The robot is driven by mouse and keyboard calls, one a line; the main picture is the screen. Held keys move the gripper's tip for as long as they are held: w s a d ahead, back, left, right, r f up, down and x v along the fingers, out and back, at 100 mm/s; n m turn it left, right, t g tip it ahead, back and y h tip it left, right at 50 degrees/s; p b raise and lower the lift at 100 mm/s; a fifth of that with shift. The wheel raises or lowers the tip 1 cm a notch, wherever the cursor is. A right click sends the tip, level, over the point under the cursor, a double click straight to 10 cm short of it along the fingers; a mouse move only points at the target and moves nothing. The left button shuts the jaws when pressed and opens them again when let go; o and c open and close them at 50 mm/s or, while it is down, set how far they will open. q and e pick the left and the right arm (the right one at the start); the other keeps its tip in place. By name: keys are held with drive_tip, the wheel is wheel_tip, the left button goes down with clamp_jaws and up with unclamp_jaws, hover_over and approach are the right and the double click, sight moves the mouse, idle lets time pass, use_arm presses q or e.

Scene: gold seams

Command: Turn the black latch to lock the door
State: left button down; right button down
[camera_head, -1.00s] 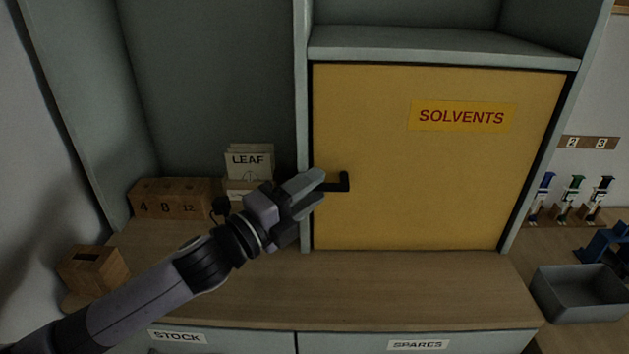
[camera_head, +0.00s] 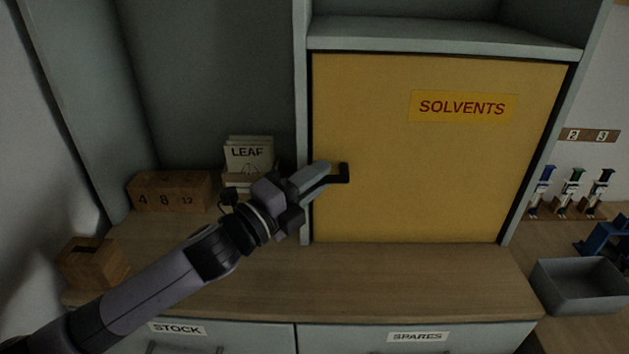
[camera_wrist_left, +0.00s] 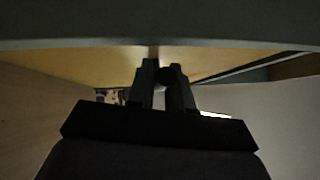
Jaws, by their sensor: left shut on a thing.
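The yellow door (camera_head: 430,170) with the SOLVENTS label is closed flush in its grey cabinet frame. The black latch (camera_head: 343,174) sits near the door's left edge; its visible end is bent, and its left part is hidden by my fingers. My left gripper (camera_head: 322,176) reaches in from the left and is shut on the latch. In the left wrist view the two dark fingers (camera_wrist_left: 165,80) show close together in front of the door (camera_wrist_left: 100,66), with a dark round piece between their tips. My right gripper is not in view.
Left of the door stand a LEAF packet holder (camera_head: 248,157), a wooden block marked 4 8 12 (camera_head: 170,192) and a slotted wooden box (camera_head: 92,262). The wooden counter (camera_head: 400,285) below the door is clear. A grey bin (camera_head: 580,285) stands at right.

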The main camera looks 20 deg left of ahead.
use_arm(q)
drive_tip(key=f+n+t+b, duration=0.1)
drive_tip(key=b, duration=0.2)
drive_tip(key=n+t+b, duration=0.1)
drive_tip(key=n+b, duration=0.1)
drive_tip(key=b, duration=0.1)
drive_tip(key=f+n+t+b, duration=0.1)
drive_tip(key=b, duration=0.3)
drive_tip(key=shift+w+d+f+n+t, duration=0.1)
drive_tip(key=shift+d+f+n+t, duration=0.2)
drive_tip(key=shift+f+n, duration=0.1)
drive_tip(key=shift+d+n+t+y+b, duration=0.1)
drive_tip(key=shift+n+t+y+b, duration=0.5)
drive_tip(key=shift+n+b, duration=0.45)
drive_tip(key=shift+n+t+b, duration=0.25)
drive_tip(key=shift+t+b, duration=0.05)
drive_tip(key=shift+b, duration=0.2)
drive_tip(key=shift+y, duration=0.3)
drive_tip(key=c, duration=1.1)
unclamp_jaws()
drive_tip(key=shift+c, duration=0.2)
drive_tip(key=b+v, duration=0.1)
drive_tip(key=v, duration=0.6)
